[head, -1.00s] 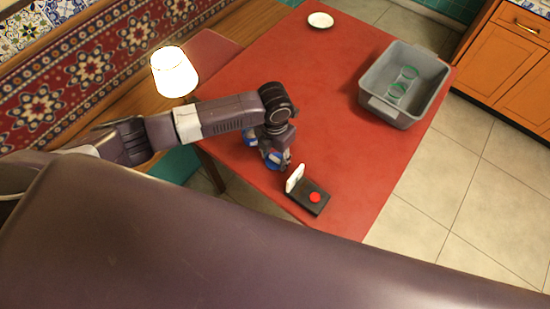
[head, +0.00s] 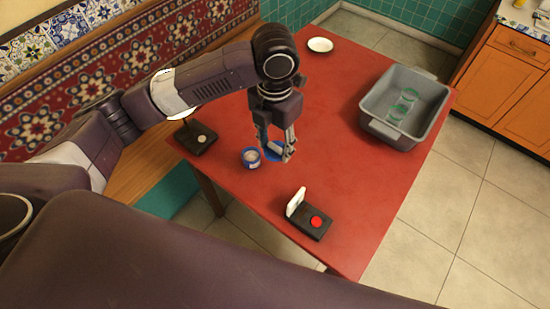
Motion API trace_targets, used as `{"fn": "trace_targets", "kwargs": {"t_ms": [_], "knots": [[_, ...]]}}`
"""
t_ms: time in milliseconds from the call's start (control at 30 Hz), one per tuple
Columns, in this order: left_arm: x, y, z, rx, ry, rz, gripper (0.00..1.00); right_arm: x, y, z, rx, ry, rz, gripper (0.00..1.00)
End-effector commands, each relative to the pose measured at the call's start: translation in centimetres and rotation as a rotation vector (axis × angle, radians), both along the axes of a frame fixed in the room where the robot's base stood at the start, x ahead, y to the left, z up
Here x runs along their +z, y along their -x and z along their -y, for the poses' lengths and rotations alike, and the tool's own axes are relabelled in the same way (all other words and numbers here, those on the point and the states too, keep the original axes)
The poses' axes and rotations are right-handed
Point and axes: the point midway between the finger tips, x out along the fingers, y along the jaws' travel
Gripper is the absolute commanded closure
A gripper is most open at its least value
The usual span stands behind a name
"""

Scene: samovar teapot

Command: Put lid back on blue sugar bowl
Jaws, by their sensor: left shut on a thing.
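The blue sugar bowl (head: 251,159) stands upright on the red table, left of my left gripper. Its top is open and something pale shows inside. My left gripper (head: 275,154) points down just to the right of the bowl. It is shut on a small blue piece (head: 273,149), which looks like the bowl's lid and is partly hidden by the fingers. The lid is beside the bowl in this view, not on it; its exact height above the table is hard to tell. My right gripper is not in view.
On the red table (head: 335,110) are a black box with a red button and white card (head: 311,226), a grey bin (head: 372,122) holding green-rimmed glasses (head: 404,104), and a white saucer (head: 320,44). A dark lamp base (head: 196,139) stands at the left edge.

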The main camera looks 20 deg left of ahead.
Motion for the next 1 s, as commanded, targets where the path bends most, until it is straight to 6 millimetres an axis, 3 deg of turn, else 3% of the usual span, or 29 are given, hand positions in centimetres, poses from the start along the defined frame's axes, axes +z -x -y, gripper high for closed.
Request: {"fn": "trace_targets", "kwargs": {"t_ms": [167, 400, 600, 1000], "knots": [[0.9, -0.6, -0.7, 0.037, 0.003, -0.007, 0.77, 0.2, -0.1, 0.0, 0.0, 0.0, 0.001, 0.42], [-3.5, -3.8, -5.7, 0.236, 0.01, -0.019, 0.77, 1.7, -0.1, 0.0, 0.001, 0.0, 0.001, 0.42], [-6.1, -5.4, -9.0, 0.333, 0.005, -0.005, 0.77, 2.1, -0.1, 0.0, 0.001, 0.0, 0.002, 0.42], [-8.5, -5.6, -9.6, 0.348, 0.004, 0.0, 0.77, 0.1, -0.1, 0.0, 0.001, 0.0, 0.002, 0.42]]}}
